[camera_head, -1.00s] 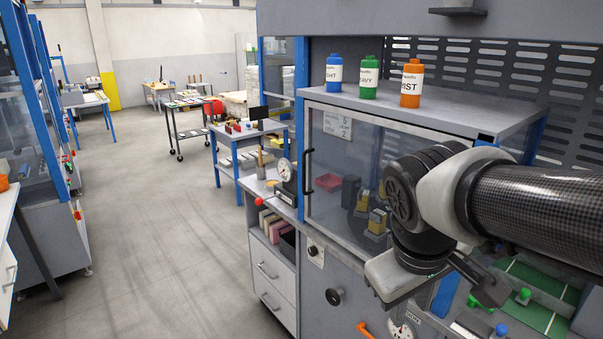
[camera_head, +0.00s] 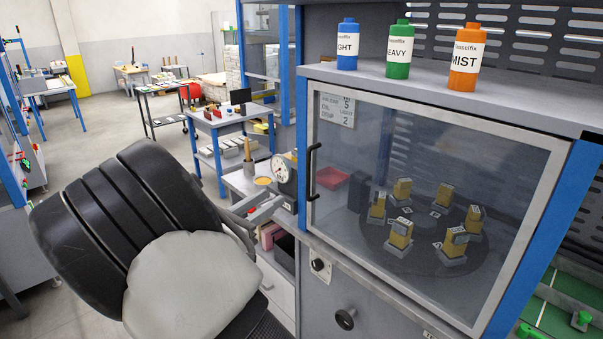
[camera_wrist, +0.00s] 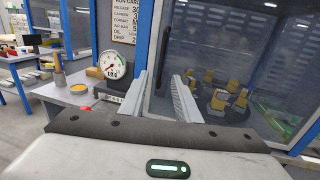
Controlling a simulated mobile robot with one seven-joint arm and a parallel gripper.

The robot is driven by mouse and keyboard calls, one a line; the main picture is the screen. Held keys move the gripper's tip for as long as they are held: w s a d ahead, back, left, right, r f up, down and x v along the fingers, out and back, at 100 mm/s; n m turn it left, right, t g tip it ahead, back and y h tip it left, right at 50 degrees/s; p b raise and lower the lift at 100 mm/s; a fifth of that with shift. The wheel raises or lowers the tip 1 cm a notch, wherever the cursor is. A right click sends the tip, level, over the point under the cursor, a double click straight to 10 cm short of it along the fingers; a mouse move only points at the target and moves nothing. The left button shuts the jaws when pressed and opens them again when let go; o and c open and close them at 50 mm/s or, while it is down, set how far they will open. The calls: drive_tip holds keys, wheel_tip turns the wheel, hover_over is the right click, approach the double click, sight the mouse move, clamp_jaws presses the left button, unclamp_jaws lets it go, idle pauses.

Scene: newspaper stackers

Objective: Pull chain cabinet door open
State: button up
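The cabinet's glass door (camera_head: 470,190) has a pale frame and appears shut. Its black vertical bar handle (camera_head: 312,172) is on the left side of the door. Behind the glass, several brass-coloured pieces on grey bases (camera_head: 399,234) stand on a dark round plate. My gripper (camera_head: 272,207) is left of the handle and a little lower, pointing toward the door. In the wrist view my gripper (camera_wrist: 161,76) is open and empty, and the handle (camera_wrist: 161,58) shows between the two fingers, seemingly just beyond the tips. My arm hides part of the side counter.
A dial gauge (camera_head: 284,174) stands on the counter close to my gripper. Blue, green and orange bottles (camera_head: 399,50) stand on the cabinet top. A black knob (camera_head: 345,319) juts out below the door.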

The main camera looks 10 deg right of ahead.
sight(307, 175)
drive_tip(key=x, duration=1.6)
drive_tip(key=shift+w+d+p, duration=0.1)
drive_tip(key=shift+d+p, duration=0.25)
clamp_jaws()
